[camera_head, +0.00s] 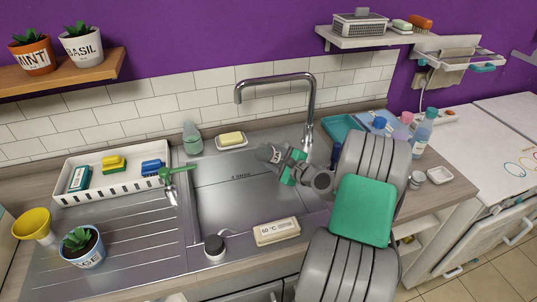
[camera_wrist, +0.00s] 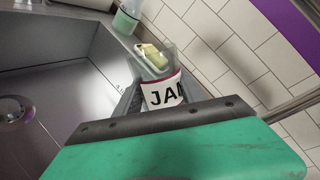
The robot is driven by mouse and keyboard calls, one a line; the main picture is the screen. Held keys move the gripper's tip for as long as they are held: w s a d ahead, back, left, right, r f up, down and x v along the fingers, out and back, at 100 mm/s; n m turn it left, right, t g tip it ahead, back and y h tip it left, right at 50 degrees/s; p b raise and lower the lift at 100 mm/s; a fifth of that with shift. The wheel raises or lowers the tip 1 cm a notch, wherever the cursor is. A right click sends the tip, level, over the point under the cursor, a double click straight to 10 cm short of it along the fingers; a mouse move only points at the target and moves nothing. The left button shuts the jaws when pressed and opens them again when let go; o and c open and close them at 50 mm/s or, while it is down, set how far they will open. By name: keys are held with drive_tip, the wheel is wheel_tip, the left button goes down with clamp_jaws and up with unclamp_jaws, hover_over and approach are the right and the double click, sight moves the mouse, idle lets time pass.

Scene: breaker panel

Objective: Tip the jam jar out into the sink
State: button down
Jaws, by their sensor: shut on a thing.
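My gripper (camera_head: 276,156) is over the right part of the steel sink basin (camera_head: 225,205), near the tap. It is shut on the jam jar, which shows in the wrist view (camera_wrist: 162,92) as clear glass with a white label reading "JA" and part of another letter, and a dark red band. The grey fingers clasp it from both sides. The jar looks tilted; I cannot tell how far, or whether anything is inside. In the head view the jar is small and hard to make out. The drain (camera_wrist: 14,108) shows in the wrist view.
The tap (camera_head: 275,78) arches behind my gripper. A yellow soap on a dish (camera_head: 231,140) and a green bottle (camera_head: 191,138) stand behind the basin. A white tray (camera_head: 110,172) with sponges is left. A "60 °C" box (camera_head: 277,231) sits at the front edge.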

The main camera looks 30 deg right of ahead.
drive_tip(key=shift+d+r+m, duration=0.25)
drive_tip(key=shift+r+m, duration=0.35)
drive_tip(key=shift+r, duration=0.2)
drive_tip(key=shift+a+f+y, duration=0.1)
drive_tip(key=shift+f+y, duration=0.05)
drive_tip(key=shift+y, duration=0.15)
drive_tip(key=m+p, duration=0.1)
drive_tip(key=r+m+p, duration=0.1)
drive_tip(key=m, duration=0.1)
drive_tip(key=shift+r+t+y, duration=0.25)
drive_tip(key=shift+t+y, duration=0.15)
drive_tip(key=m, duration=0.1)
drive_tip(key=m+p, duration=0.1)
drive_tip(key=m, duration=0.1)
drive_tip(key=shift+r+t, duration=0.25)
drive_tip(key=shift+t, duration=0.15)
